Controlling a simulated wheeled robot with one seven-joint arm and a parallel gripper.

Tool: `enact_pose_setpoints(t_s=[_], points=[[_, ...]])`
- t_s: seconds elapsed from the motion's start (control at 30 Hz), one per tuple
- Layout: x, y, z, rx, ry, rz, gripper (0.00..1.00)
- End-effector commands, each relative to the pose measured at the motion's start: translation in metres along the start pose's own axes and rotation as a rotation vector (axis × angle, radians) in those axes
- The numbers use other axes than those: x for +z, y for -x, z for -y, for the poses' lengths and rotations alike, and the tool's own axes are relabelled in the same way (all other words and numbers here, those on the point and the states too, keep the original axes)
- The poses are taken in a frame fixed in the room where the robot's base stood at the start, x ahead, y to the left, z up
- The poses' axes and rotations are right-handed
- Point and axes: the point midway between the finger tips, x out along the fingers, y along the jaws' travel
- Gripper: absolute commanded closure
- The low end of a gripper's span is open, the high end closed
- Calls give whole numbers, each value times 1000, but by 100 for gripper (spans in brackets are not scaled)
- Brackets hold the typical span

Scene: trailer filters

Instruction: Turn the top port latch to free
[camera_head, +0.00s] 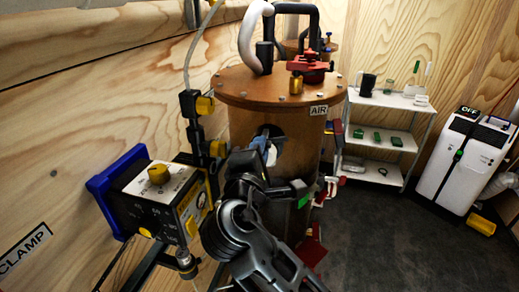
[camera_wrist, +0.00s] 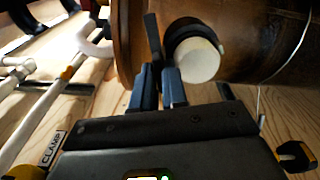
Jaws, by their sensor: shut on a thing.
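A brown upright filter housing (camera_head: 290,110) with an AIR label stands at the middle of the head view. In the wrist view it lies sideways, and a round port with a black collar and a pale end (camera_wrist: 199,62) sticks out of it. A thin dark latch (camera_wrist: 152,32) stands beside this port, with its near end between the blue fingers. My gripper (camera_wrist: 160,78) is shut on the latch, close beside the port. In the head view its blue fingertips (camera_head: 262,142) are at the housing's side, and my arm hides much of the housing below.
A blue and black pump box (camera_head: 160,195) with yellow knobs is close at the left. A red valve (camera_head: 305,70) and hoses sit on the lid. A white shelf (camera_head: 380,135) and a white machine (camera_head: 465,160) stand at the right.

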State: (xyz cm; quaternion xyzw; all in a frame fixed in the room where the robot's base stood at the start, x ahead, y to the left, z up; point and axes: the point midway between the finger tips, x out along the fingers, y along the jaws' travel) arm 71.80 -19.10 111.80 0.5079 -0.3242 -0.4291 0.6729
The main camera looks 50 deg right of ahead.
Motion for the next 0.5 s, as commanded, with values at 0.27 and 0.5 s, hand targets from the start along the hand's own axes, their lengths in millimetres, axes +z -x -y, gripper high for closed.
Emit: enact_pose_setpoints(t_s=[0.27,0.5], points=[[-2,1,1,-1,40,-5,100],[-2,1,1,-1,41,-5,100]])
